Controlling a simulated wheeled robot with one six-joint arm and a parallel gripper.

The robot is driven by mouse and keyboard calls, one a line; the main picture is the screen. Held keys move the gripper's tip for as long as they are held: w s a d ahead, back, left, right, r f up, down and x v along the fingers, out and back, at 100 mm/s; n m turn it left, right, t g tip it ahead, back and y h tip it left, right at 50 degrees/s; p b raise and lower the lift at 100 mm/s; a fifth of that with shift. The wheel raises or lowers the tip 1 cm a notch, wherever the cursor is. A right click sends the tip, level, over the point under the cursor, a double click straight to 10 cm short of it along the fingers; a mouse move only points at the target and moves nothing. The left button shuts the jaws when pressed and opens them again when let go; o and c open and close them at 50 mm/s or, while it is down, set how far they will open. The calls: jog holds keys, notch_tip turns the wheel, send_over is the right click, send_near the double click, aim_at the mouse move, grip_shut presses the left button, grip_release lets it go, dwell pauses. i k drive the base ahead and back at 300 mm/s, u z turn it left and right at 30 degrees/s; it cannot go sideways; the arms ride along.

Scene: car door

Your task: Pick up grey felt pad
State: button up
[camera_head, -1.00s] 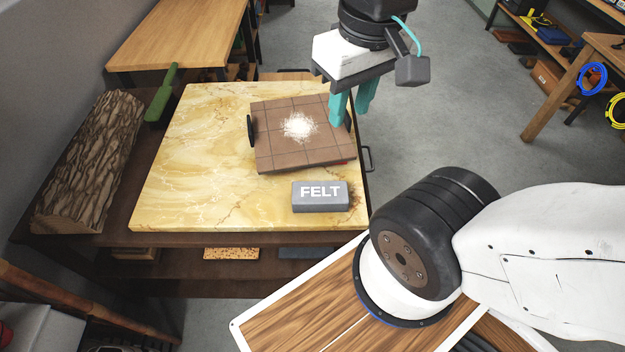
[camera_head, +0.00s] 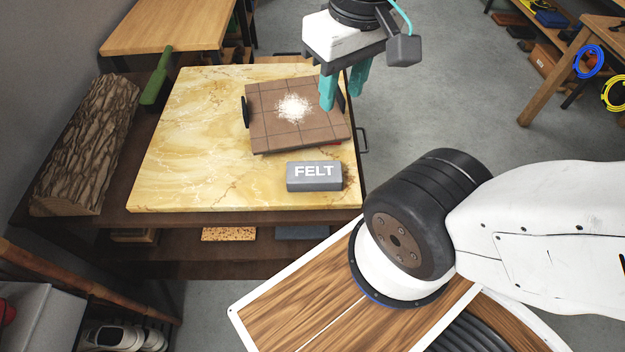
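The grey felt pad (camera_head: 314,177) is a small block with the word FELT on it. It lies on the yellow marble-look slab (camera_head: 190,150) near its front right edge. My gripper (camera_head: 343,98) has teal fingers that point down, above and beyond the pad, at the right edge of a brown tiled board (camera_head: 275,128). The fingers stand apart with a gap between them, and I see nothing held. A patch of white powder (camera_head: 293,107) lies on the brown board. The pad is fully in view and apart from my gripper.
A bark-covered log (camera_head: 88,140) and a green-handled tool (camera_head: 156,80) lie at the left of the slab. The brown board has dark handles at its sides. A wooden table (camera_head: 170,25) stands behind. Slab space left of the pad is clear.

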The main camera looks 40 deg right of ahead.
aim_at(303, 176)
jog(key=z, duration=0.05)
jog(key=k, duration=1.6)
jog(key=z, duration=1.15)
jog(key=i, duration=1.6)
jog(key=u, duration=2.9)
